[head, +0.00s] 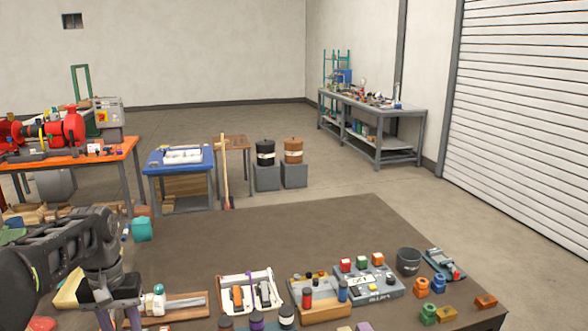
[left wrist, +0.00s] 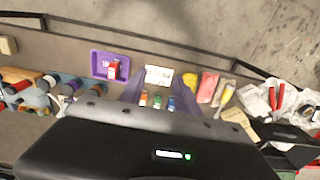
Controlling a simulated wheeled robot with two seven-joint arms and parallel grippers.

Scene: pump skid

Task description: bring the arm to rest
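My left arm (head: 60,255) comes in from the left in the head view, over the near left part of the dark table (head: 330,235). Its gripper (head: 120,318) points down at the bottom edge, where the fingertips are cut off. In the left wrist view the two fingers of the left gripper (left wrist: 158,98) stand apart, with nothing held between them. Small coloured items and a white card (left wrist: 159,75) show in and beyond the gap. My right arm and gripper are not in view.
A purple tray (left wrist: 97,65) shows in the wrist view. A grey block with coloured buttons (head: 378,291) and a dark cup (head: 408,261) are farther right. The table's back middle is clear.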

